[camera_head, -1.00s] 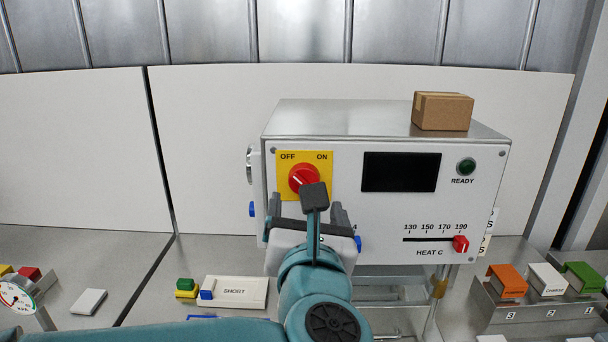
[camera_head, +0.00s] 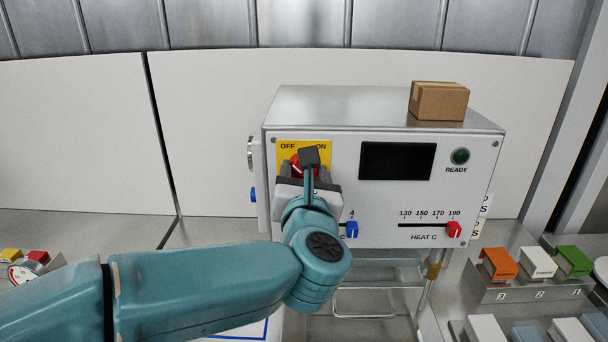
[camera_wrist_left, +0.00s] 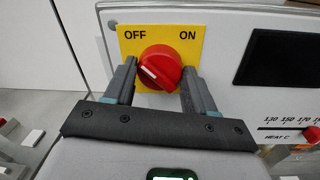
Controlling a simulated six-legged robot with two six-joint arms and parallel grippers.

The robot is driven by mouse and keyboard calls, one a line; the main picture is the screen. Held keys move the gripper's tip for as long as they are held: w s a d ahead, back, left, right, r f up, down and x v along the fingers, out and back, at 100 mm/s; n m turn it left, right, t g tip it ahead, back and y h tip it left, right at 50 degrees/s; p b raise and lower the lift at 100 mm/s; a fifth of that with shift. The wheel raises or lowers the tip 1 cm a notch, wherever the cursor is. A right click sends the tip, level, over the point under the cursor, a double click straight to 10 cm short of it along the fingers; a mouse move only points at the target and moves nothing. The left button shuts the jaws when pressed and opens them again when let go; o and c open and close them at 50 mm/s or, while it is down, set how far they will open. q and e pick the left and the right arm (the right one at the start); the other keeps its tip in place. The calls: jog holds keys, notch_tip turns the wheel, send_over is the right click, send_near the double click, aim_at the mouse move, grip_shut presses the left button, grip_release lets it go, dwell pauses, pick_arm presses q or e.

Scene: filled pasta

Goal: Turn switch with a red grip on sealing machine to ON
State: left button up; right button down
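The sealing machine (camera_head: 390,205) is a white box with a yellow OFF/ON plate (camera_head: 319,148) at the upper left of its front. The round red switch (camera_head: 296,162) is on that plate, largely hidden by my gripper in the head view. In the left wrist view the red switch (camera_wrist_left: 160,68) shows clearly, its white mark pointing up-left towards OFF. My left gripper (camera_head: 307,175) is in front of it. In the left wrist view its fingers (camera_wrist_left: 158,85) are open, one on each side of the switch; contact cannot be told. My right gripper is not in view.
A cardboard box (camera_head: 438,101) sits on the machine. The front also has a dark display (camera_head: 397,161), a green READY lamp (camera_head: 460,156), a blue slider (camera_head: 351,229) and a red HEAT slider (camera_head: 453,229). Orange, white and green blocks (camera_head: 537,263) stand on a rack at right.

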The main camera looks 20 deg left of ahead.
pick_arm(q)
jog(key=shift+f, duration=0.1)
jog(key=m+b, duration=0.1)
jog(key=m, duration=0.8)
jog(key=m+t+h+b, duration=0.1)
jog(key=m, duration=0.8)
jog(key=shift+f, duration=0.1)
jog(key=shift+m, duration=0.4)
dwell(0.4)
jog(key=o, duration=1)
